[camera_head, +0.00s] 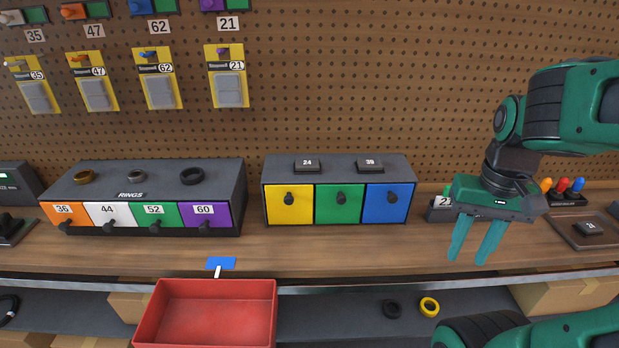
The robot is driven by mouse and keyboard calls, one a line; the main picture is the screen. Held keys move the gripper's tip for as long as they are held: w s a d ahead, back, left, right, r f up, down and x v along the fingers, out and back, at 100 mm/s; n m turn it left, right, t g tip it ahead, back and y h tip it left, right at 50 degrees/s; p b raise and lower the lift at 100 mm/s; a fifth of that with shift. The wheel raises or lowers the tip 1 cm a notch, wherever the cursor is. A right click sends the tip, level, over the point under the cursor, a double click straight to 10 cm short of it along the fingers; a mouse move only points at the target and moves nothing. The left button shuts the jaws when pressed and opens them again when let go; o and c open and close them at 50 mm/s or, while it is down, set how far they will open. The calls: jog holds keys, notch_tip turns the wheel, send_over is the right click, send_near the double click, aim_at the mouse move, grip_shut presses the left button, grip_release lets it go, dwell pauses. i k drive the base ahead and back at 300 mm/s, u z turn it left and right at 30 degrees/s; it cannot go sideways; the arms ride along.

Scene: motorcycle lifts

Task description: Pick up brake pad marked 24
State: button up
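A dark pad with a white label reading 24 (307,165) lies on top of the grey cabinet (285,172), on its left half. A similar dark pad marked 39 (370,165) lies to its right on the same top. My gripper (468,258) hangs over the bench to the right of the cabinet, fingers pointing down. Its two teal fingers are apart with nothing between them. It is well to the right of and lower in the picture than the pad marked 24.
The cabinet has yellow, green and blue drawers with dark knobs. A grey rings box (90,180) stands left, a red bin (205,283) in front. A dark item with a partly hidden label (441,203) sits behind my gripper; a tray (567,236) holds another labelled pad (590,228).

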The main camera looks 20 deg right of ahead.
aim_at(300, 165)
jog(key=z, duration=0.05)
jog(key=k, duration=0.3)
jog(key=z, duration=2.15)
jog(key=k, duration=1.85)
jog(key=u, duration=0.65)
jog(key=i, duration=1.05)
